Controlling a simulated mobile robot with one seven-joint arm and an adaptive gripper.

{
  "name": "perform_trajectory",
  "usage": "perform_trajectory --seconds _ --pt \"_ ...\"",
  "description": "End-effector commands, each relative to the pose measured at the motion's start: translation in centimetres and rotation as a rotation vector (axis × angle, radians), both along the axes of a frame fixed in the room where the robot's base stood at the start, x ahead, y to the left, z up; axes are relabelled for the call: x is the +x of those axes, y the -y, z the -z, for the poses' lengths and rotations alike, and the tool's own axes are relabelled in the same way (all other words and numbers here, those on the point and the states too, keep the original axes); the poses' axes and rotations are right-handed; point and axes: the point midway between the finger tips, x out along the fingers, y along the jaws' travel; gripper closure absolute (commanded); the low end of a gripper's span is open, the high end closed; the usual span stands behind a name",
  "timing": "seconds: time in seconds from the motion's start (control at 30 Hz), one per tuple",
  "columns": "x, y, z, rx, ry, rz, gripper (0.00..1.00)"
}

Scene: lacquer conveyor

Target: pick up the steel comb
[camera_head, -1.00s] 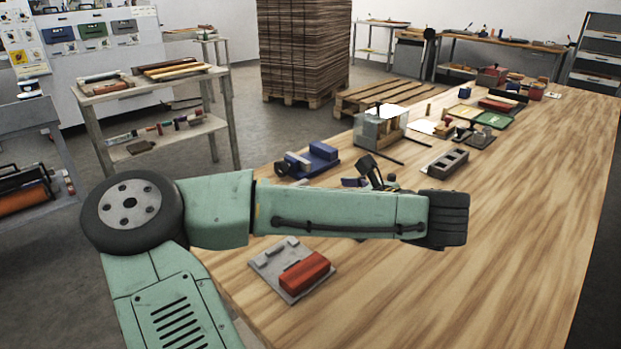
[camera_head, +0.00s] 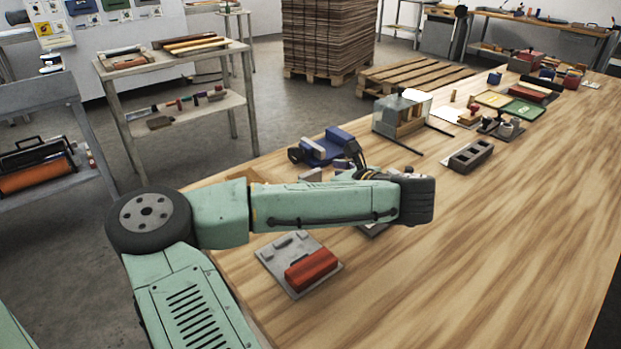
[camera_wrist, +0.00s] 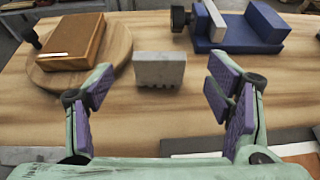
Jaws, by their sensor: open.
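The steel comb (camera_wrist: 159,69) is a small grey plate with short teeth along its lower edge, on the wooden bench in the wrist view. It lies beyond my gripper (camera_wrist: 160,84), roughly centred between the fingers. The gripper is open, its purple pads wide apart with nothing between them. The comb appears apart from both pads. In the head view my arm hides most of the gripper, and I cannot make out the comb surely there.
In the wrist view, a round wooden board (camera_wrist: 117,52) bearing a brown block (camera_wrist: 71,40) is left of the comb. A blue vise-like fixture (camera_wrist: 240,30) is to the right. The head view shows a grey plate with a red block (camera_head: 311,269); the bench's right side (camera_head: 500,250) is clear.

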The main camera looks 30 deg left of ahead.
Motion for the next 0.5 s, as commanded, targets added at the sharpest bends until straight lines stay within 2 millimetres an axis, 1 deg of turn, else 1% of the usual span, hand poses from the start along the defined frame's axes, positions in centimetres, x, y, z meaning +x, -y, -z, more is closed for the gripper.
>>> perform_trajectory --seconds 0.03,0.2,0.47,0.5 --pt "0.1 -0.8 -0.1 0.001 -0.001 -0.004 0.27" --pt "0.8 -2.4 0.9 0.0 0.001 -0.001 0.27" --pt "0.9 -2.6 1.1 0.0 0.001 0.0 0.27" --pt "0.9 -2.6 1.1 0.0 0.001 0.0 0.29"
